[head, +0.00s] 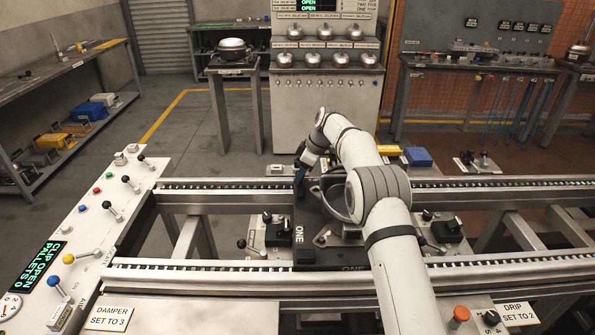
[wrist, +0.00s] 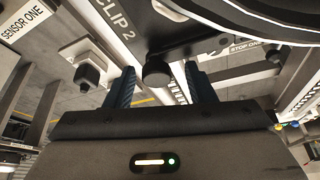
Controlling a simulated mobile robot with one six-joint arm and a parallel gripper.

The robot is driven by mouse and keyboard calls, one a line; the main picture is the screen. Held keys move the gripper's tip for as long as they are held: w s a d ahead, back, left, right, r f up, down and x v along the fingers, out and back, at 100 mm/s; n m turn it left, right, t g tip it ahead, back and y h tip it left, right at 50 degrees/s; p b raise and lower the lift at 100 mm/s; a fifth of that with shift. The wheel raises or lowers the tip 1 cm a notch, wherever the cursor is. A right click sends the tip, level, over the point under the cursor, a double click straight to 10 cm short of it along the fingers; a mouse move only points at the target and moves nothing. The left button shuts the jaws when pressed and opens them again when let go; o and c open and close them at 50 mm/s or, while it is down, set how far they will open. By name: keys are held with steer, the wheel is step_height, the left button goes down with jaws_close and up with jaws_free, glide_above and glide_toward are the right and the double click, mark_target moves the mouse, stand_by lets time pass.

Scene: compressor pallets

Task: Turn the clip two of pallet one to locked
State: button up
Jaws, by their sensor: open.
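Pallet one (head: 306,252) is a dark plate marked ONE on the conveyor rails. In the wrist view, clip two shows as a dark round knob (wrist: 157,72) close to the CLIP 2 label on the pallet's dark plate (wrist: 150,30). My gripper (wrist: 159,72) is open, with one blue finger on each side of the knob and gaps visible between. In the head view my gripper (head: 300,172) is at the pallet's far left corner, and my arm hides part of the pallet. Clip two cannot be made out there.
A control panel (head: 93,225) with levers stands at the left; its display (head: 45,267) reads CLIP OPEN, PALLETS 0. The far rail (head: 230,187) and near rail (head: 200,270) flank the pallet. A sensor block (wrist: 88,72) hangs left of my fingers.

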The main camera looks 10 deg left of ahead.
steer(key=shift+f, duration=0.2)
jaws_close()
stand_by(0.3)
